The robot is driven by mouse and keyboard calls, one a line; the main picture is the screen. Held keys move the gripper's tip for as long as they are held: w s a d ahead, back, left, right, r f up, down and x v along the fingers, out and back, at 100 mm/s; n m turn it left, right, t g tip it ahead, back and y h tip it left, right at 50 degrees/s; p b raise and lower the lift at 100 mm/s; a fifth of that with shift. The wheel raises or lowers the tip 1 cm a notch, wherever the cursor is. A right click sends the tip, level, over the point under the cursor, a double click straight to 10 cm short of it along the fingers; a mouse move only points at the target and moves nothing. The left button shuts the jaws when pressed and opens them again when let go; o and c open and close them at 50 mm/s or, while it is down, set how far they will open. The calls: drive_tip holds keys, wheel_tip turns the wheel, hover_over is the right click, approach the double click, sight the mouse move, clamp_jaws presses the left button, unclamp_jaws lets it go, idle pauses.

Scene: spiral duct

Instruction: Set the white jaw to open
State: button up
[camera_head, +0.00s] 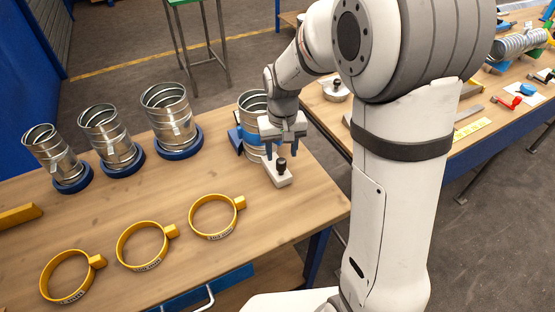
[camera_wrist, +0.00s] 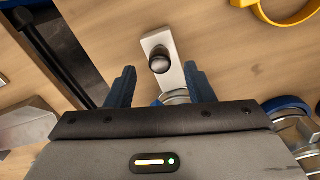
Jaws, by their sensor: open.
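The white jaw (camera_head: 280,180) is a flat light bar with an upright black knob (camera_head: 281,164), lying on the near table by its right edge. In the wrist view the white jaw (camera_wrist: 152,42) runs between my fingers, with its black knob (camera_wrist: 159,62) just ahead of the fingertips. My gripper (camera_head: 283,152) is open and empty above the jaw. In the wrist view its two blue fingers (camera_wrist: 163,78) stand wide apart, one to each side of the bar. A metal duct piece (camera_head: 253,104) stands just behind my gripper and partly hides behind it.
Three spiral duct pieces in blue rings (camera_head: 167,118) stand to the left on the table (camera_head: 140,195). Three yellow clamps (camera_head: 213,216) lie at the front. A second table (camera_head: 335,118) holds tools and parts at the right. Bare tabletop lies left of the jaw.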

sight(282, 162)
drive_tip(key=shift+f+p, duration=0.35)
drive_tip(key=shift+f, duration=2.35)
clamp_jaws()
